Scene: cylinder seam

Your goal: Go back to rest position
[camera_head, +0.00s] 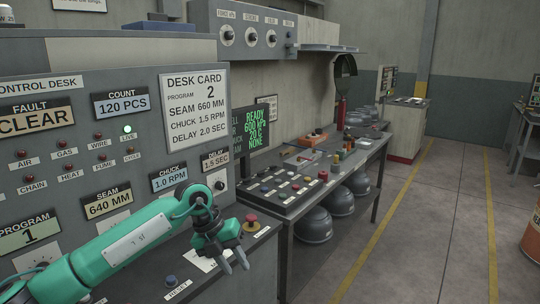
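My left gripper (236,266) hangs at the end of my green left arm, low in the head view, in front of the control desk (150,110). Its two dark fingers point down and stand apart, with nothing seen between them. It is close to the desk's front ledge, left of and below a red mushroom button on a yellow base (251,223). A blue reset button (171,281) lies to its lower left. My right arm and gripper are not in view.
The desk panel carries a desk card (195,107), displays, knobs and lamps; one lamp is lit green. A side bench (330,175) with buttons and small parts runs behind to the right. Grey domes (313,224) sit beneath it.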

